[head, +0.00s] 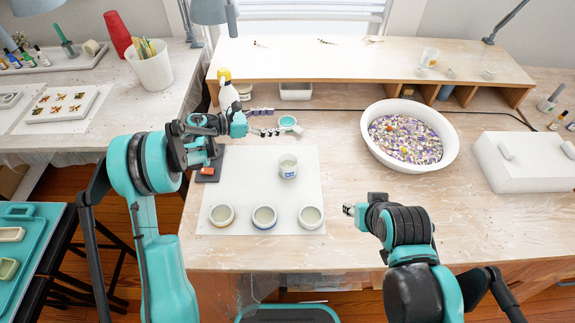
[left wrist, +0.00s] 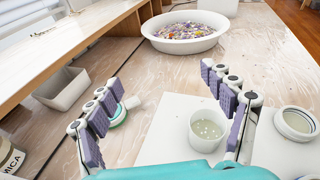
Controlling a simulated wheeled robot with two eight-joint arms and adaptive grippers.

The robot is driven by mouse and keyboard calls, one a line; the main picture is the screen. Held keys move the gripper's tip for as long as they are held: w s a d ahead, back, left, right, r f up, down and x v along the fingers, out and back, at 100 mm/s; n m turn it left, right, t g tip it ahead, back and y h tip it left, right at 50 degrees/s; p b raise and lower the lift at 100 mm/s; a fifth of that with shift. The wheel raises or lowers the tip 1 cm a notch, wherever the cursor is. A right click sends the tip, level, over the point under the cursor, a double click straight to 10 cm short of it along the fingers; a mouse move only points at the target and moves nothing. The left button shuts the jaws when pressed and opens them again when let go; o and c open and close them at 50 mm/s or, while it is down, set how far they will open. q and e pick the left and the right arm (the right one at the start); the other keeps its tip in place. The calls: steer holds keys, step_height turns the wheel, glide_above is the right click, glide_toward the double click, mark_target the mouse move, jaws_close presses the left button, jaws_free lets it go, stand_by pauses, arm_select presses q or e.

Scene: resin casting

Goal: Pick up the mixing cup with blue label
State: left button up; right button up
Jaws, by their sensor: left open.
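A white bowl of colored bits (head: 409,134) stands right. Another cup (head: 430,57) is on the wooden shelf (head: 340,60). The table's front right is clear.

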mark_target(279, 161)
arm_select(q)
steer(key=s+f+m+g, duration=0.1)
steer(key=f, duration=0.3)
steer(key=s+a+f+m+g+y, duration=0.1)
steer(key=s+f+m+g, duration=0.1)
steer(key=f, duration=0.2)
steer(key=s+a+f+m+g, duration=0.1)
steer(key=s+f, duration=0.1)
steer(key=f, duration=0.3)
steer(key=shift+m+g+y, duration=0.3)
steer(key=shift+g+y, duration=0.1)
steer(key=shift+s+d+f, duration=0.3)
steer(key=shift+d+f, duration=0.1)
steer(key=shift+f, duration=0.2)
steer(key=shift+s+d+f, duration=0.25)
steer(key=shift+d+f, duration=0.15)
steer(key=shift+f, duration=0.15)
steer(key=b+x, duration=0.2)
steer(key=x, duration=0.3)
steer(key=shift+d+b, duration=0.35)
steer(key=shift+r, duration=0.15)
steer(key=c, duration=1.3)
